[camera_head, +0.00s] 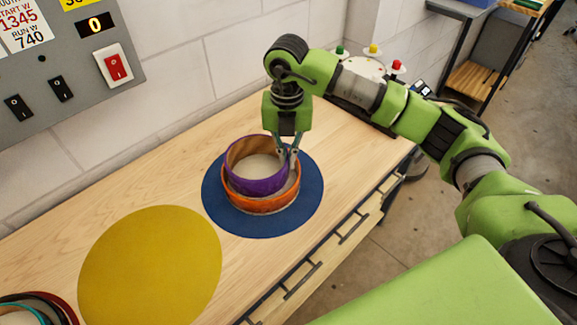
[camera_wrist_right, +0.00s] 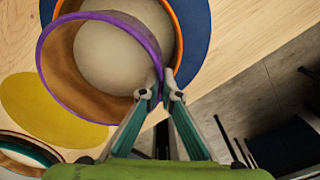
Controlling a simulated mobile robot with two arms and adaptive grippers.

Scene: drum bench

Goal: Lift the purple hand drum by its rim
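The purple hand drum (camera_head: 256,185) is over the orange drum (camera_head: 262,206), offset toward its back left, with its open side up. The orange drum sits on the round blue mat (camera_head: 308,213). My right gripper (camera_head: 288,153) reaches down from above at the purple drum's right side. In the right wrist view, its fingertips (camera_wrist_right: 163,80) are closed on either side of the purple rim (camera_wrist_right: 104,15). The purple drum overlaps the orange rim (camera_wrist_right: 178,28) there. I cannot tell whether the two drums touch. My left gripper is not in view.
A yellow round mat (camera_head: 150,264) lies bare at the front left. Stacked drum rings (camera_head: 38,306) stand at the lower left corner. A control panel (camera_head: 60,70) is on the wall. Coloured buttons (camera_head: 372,50) stand behind my right arm.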

